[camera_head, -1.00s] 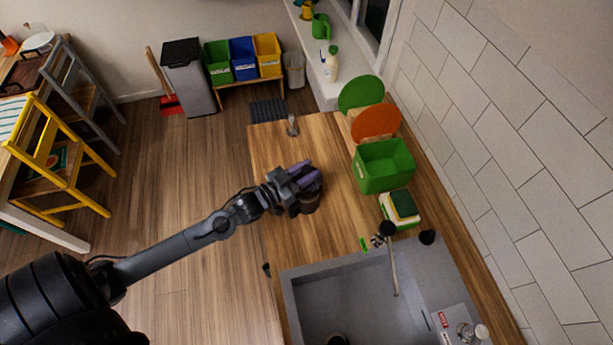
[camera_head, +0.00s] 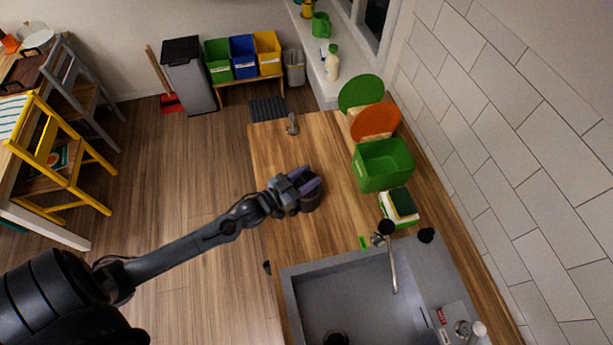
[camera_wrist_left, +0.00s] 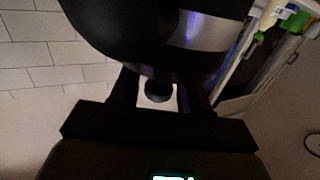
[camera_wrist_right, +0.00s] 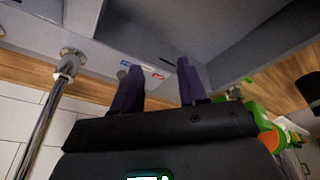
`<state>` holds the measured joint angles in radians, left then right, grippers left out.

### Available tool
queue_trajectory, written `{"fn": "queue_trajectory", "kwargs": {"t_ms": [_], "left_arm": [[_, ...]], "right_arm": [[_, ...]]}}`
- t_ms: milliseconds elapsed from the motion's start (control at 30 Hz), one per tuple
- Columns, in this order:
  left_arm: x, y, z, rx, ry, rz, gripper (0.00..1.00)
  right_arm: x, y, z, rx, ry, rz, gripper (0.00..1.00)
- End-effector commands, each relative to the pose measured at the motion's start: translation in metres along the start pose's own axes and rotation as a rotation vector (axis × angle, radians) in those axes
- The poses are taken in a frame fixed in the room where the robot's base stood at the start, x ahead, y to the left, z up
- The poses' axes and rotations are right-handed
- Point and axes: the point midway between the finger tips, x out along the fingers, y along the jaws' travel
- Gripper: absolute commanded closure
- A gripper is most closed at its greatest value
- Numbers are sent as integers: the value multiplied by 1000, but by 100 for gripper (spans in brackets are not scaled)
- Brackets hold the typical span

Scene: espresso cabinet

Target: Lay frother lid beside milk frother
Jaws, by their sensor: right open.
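In the left wrist view the frother (camera_wrist_left: 205,32) is a large black body with a silver band and bluish glint. A small black knob (camera_wrist_left: 158,91) shows between the fingers of my left gripper (camera_wrist_left: 158,95); I cannot tell whether they touch it. I see no lid lying apart on the counter. The frother hides part of the fingers. My right gripper (camera_wrist_right: 157,83) is open and empty, in view only from its own wrist, with the sink beyond.
A green bin (camera_head: 383,165) and a sponge stack (camera_head: 400,205) stand on the right, along the tiled wall. The sink (camera_head: 350,300) and tap (camera_head: 391,262) are at the front.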

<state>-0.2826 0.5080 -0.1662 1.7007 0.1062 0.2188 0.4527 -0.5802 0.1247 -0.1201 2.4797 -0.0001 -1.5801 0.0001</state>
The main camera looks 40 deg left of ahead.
Motion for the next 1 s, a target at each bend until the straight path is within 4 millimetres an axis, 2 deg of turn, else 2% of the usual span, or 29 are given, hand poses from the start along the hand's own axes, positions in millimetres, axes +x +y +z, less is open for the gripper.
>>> {"fn": "queue_trajectory", "kwargs": {"t_ms": [100, 367, 533, 1000], "left_arm": [[0, 0, 0, 0, 0, 0, 40], [0, 0, 0, 0, 0, 0, 40], [0, 0, 3, 1, 1, 1, 40], [-74, -1, 1, -1, -3, 0, 40]], "right_arm": [[0, 0, 0, -2, 0, 2, 57], [0, 0, 0, -1, 0, 1, 57], [9, -1, 3, 2, 1, -2, 57], [18, -3, 5, 8, 1, -6, 57]]}}
